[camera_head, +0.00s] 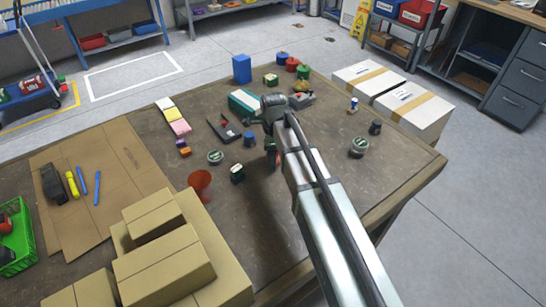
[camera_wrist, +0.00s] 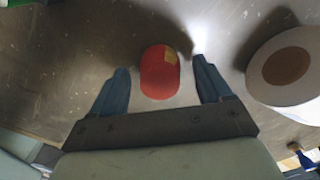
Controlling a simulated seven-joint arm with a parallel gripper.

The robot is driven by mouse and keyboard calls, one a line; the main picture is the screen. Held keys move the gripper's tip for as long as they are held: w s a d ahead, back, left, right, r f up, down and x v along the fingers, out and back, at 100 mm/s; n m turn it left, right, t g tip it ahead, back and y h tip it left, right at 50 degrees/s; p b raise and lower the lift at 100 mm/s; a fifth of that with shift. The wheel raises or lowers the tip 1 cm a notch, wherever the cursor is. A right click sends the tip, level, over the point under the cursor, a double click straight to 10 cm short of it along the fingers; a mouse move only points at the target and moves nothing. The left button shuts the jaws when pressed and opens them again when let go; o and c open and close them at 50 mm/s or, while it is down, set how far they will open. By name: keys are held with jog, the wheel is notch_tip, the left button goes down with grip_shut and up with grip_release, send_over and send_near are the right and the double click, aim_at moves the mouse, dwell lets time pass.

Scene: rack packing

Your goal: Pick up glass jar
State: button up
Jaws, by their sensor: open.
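My gripper (camera_wrist: 160,90) is open in the wrist view, with its two dark blue fingers apart. A red rounded object with a yellow patch (camera_wrist: 159,72) lies between and just beyond the fingertips, with no clear contact. I cannot make out a clearly transparent glass jar. Round containers with dark tops and pale markings stand on the table in the head view, one left of the arm (camera_head: 215,157) and one right of it (camera_head: 358,147). I cannot tell whether either is the jar. In the head view my arm hides part of the table.
A white round thing with a brown centre (camera_wrist: 287,66) is close right of the gripper in the wrist view. A red cup (camera_head: 200,182), a blue container (camera_head: 249,139) and cardboard boxes (camera_head: 165,262) stand on the table. Its right front part is fairly clear.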

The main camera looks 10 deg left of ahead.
jog(key=shift+c, duration=0.3)
jog(key=c, duration=1.1)
jog(key=shift+r, duration=0.1)
jog(key=shift+c, duration=0.2)
